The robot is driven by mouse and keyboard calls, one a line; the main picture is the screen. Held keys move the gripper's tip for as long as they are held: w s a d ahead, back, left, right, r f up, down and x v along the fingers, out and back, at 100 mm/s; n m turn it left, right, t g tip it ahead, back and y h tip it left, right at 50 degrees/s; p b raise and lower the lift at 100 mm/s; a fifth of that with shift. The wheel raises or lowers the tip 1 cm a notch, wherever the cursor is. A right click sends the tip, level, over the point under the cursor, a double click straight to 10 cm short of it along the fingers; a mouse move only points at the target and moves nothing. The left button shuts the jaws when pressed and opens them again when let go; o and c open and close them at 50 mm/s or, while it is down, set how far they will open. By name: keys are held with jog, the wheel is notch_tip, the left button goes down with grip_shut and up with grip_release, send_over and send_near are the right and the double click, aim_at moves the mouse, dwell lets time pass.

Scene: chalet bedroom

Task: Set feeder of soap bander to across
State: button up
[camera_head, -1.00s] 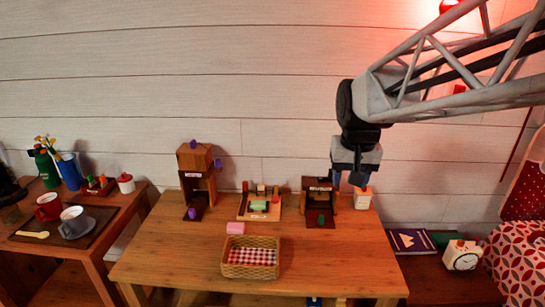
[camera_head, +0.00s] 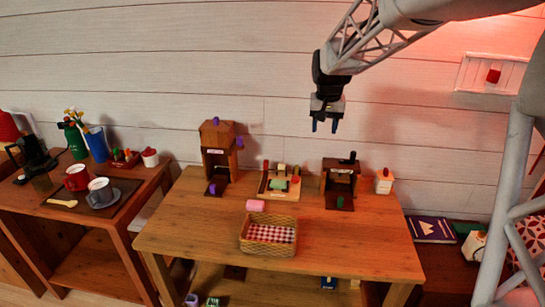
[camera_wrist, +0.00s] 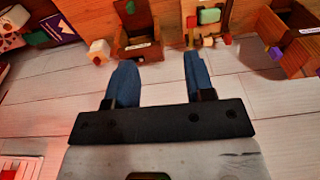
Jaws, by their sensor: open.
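Three small wooden devices stand along the back of the table (camera_head: 200,225); their labels are too small to read, so I cannot tell which is the soap bander. The left one is a tall cabinet (camera_head: 216,135) with purple knobs. The right one is a dark open stand (camera_head: 340,168) with a black piece (camera_head: 349,158) on top and a green knob (camera_head: 340,201) in front. My gripper (camera_head: 324,126) is open and empty in the air above the right stand.
A pink block (camera_head: 256,205) lies before the middle board, behind a wicker basket (camera_head: 254,246) with checked cloth. A side table with mugs is at left. The air around my gripper is clear.

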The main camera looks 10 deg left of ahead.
jog(key=w+a+f, duration=0.5)
jog(key=w, duration=0.3)
jog(key=w+a+f, duration=0.5)
jog(key=w+a, duration=0.1)
jog(key=w, duration=0.1)
jog(key=g, duration=0.1)
send_over(266, 161)
jog(key=f, duration=1.3)
jog(key=shift+s+d+f, duration=0.15)
jog(key=shift+d+f, duration=0.05)
jog(key=shift+d, duration=0.1)
jog(key=shift+w+a+f, duration=0.3)
jog(key=shift+a+f, duration=0.05)
jog(key=shift+f, duration=0.15)
jog(key=shift+f, duration=3.9)
jog(key=shift+c, duration=0.3)
grip_shut()
